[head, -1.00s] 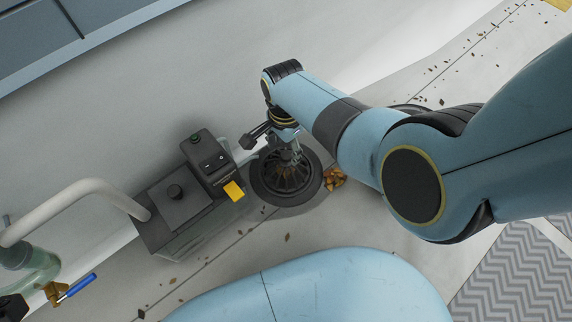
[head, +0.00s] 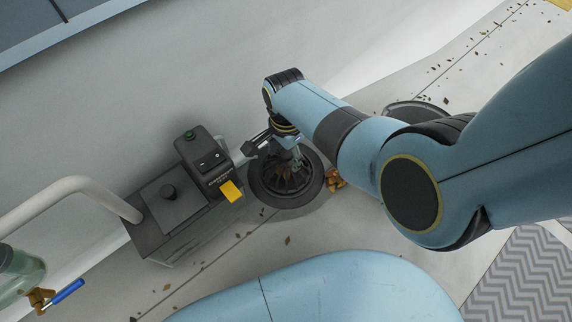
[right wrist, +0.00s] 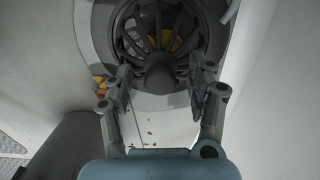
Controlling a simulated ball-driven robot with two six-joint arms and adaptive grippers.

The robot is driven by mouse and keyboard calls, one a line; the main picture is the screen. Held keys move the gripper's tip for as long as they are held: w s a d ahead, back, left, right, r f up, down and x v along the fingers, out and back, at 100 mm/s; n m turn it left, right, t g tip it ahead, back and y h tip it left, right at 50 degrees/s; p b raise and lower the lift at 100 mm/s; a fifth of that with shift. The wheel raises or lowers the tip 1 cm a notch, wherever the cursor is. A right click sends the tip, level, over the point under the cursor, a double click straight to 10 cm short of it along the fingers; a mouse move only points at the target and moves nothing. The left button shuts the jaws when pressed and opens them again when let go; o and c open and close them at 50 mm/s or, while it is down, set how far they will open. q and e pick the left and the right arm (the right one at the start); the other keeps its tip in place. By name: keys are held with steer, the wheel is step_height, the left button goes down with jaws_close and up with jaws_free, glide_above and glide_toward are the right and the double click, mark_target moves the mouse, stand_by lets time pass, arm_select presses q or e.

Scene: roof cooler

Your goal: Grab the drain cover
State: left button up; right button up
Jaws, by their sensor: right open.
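The drain cover (head: 270,186) is a dark, domed, ribbed grate in a round drain beside the pump box, partly hidden by my right gripper in the head view. In the right wrist view the cover (right wrist: 128,43) fills the top middle, with a round knob at its centre. My right gripper (head: 292,155) is above the cover, pointing down. In the right wrist view its fingers (right wrist: 160,82) are spread, one on each side of the knob, with gaps visible. Whether they touch the ribs I cannot tell. My left gripper is not in view.
A dark pump box (head: 178,212) with a switch unit and yellow tag (head: 231,191) stands close left of the drain. A pale pipe (head: 70,187) and a blue-handled valve (head: 67,291) are at far left. Brown leaves (head: 335,180) lie right of the drain. A dark disc (head: 418,106) lies behind my arm.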

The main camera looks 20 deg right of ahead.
jaws_close()
stand_by(0.4)
steer(key=shift+r, duration=0.1)
stand_by(0.3)
